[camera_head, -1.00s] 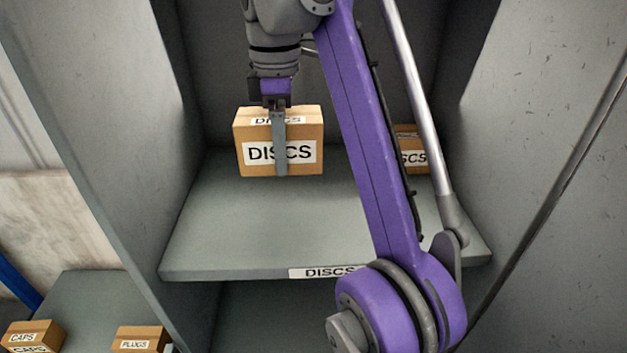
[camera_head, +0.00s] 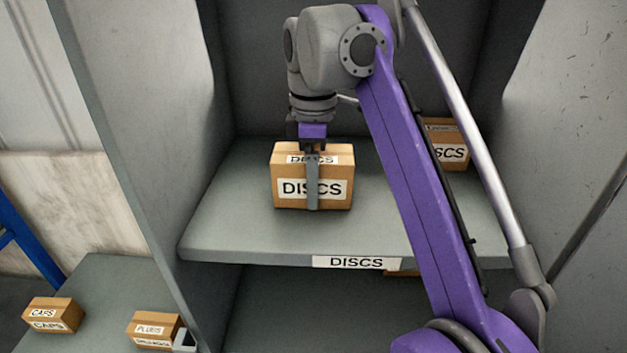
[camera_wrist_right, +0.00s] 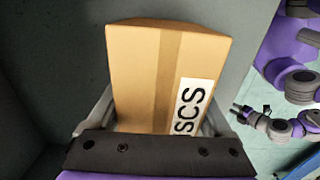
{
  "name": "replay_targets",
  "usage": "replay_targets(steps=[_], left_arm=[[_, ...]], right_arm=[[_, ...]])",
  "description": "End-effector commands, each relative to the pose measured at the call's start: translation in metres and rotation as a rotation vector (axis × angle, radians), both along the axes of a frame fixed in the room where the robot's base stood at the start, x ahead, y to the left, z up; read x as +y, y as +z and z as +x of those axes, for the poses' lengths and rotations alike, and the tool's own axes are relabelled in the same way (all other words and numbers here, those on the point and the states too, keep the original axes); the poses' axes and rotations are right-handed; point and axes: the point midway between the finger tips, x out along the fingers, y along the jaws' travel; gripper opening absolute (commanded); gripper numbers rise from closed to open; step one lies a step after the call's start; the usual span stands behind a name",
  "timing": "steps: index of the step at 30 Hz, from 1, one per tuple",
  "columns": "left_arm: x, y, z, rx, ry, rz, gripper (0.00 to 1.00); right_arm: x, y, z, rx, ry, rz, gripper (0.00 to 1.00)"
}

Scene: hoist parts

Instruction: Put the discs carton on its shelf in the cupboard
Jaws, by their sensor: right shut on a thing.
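The discs carton (camera_head: 284,203) is a brown box with white DISCS labels, upright over the left-middle part of the DISCS-labelled shelf (camera_head: 230,232). My right gripper (camera_head: 312,180) is shut on it from above, one finger down its front face. The carton also fills the middle of the right wrist view (camera_wrist_right: 145,75), between the fingers. Whether its base touches the shelf or hangs just above, I cannot tell. In the right wrist view, what looks like my left gripper (camera_wrist_right: 243,114) is small at the right, away from the carton; its jaws are unclear.
Another DISCS carton (camera_head: 452,155) stands at the shelf's back right, partly behind my right arm. Cupboard side walls (camera_head: 150,130) flank the shelf. Outside at lower left, a CAPS carton (camera_head: 52,316) and a PLUGS carton (camera_head: 152,330) sit on a grey surface (camera_head: 110,285).

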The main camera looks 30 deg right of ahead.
Motion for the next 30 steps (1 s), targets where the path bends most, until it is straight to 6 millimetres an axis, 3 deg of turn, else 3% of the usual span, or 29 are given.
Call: replay_targets(steps=[2,3,5,14,24,30], left_arm=[[0.000,-0.001,0.000,0.001,0.000,0.000,0.50],[0.000,-0.001,0.000,0.001,0.000,0.000,0.50],[0.000,-0.001,0.000,0.001,0.000,0.000,0.50],[0.000,0.001,0.000,-0.001,0.000,0.000,0.50],[0.000,0.037,0.015,-0.029,0.000,0.000,0.50],[0.000,0.050,0.022,-0.042,0.000,0.000,0.50]], right_arm=[[0.000,-0.002,0.000,0.000,0.000,0.000,0.00],[0.000,-0.003,0.000,0.000,0.000,0.000,0.87],[0.000,-0.002,0.000,0.000,0.000,0.000,0.97],[0.000,0.001,0.001,-0.001,0.000,-0.001,1.00],[0.000,0.058,0.001,-0.005,0.000,0.000,1.00],[0.000,0.076,0.001,-0.004,0.000,0.000,1.00]])
